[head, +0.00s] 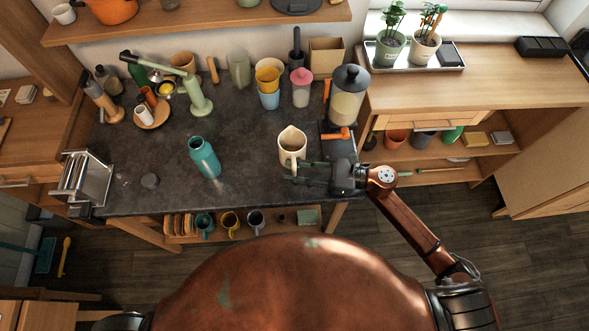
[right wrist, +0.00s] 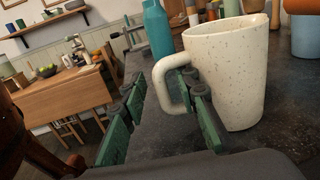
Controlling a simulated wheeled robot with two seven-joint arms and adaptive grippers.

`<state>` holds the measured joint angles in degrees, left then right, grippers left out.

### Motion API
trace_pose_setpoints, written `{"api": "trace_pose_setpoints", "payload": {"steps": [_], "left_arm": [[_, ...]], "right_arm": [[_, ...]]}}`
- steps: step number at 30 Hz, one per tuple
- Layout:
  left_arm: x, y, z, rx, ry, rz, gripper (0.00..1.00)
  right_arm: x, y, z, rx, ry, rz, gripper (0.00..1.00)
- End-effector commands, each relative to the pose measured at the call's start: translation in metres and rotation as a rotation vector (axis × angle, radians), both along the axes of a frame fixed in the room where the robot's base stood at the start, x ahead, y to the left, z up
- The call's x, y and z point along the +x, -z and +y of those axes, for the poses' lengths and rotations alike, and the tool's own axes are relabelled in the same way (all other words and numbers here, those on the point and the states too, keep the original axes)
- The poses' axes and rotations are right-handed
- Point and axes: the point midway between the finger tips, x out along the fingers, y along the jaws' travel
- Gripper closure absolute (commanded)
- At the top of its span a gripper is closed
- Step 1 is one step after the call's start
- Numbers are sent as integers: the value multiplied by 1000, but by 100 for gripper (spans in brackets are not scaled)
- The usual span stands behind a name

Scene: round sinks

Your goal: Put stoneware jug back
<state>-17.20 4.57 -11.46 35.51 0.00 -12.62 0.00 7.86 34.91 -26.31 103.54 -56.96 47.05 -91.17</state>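The stoneware jug (head: 291,146) is cream and speckled. It stands upright on the dark worktop, with its handle toward me. In the right wrist view the jug (right wrist: 232,75) fills the right side, with its handle pointing left. My right gripper (head: 296,172) is at the handle side of the jug. Its green-padded fingers (right wrist: 160,115) are spread apart. One finger is at the handle opening beside the jug's body and the other is well out to the left. I cannot tell whether either touches. My left gripper is not in view.
A teal bottle (head: 204,157) stands left of the jug. Behind are stacked cups (head: 268,88), a pink-topped jar (head: 301,88) and a tall lidded canister (head: 348,95). A toaster-like metal rack (head: 86,180) is far left. The worktop between bottle and jug is clear.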

Motion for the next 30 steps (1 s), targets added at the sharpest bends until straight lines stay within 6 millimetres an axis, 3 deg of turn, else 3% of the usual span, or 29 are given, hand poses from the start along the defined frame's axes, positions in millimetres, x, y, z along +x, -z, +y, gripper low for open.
{"api": "trace_pose_setpoints", "payload": {"steps": [11, 24, 30], "left_arm": [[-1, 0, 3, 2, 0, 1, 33], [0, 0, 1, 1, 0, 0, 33], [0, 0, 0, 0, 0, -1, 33]], "right_arm": [[-1, 2, -9, -3, 3, 4, 70], [-19, 2, -91, -2, 2, 4, 70], [-23, 1, -114, -2, 2, 1, 70]]}}
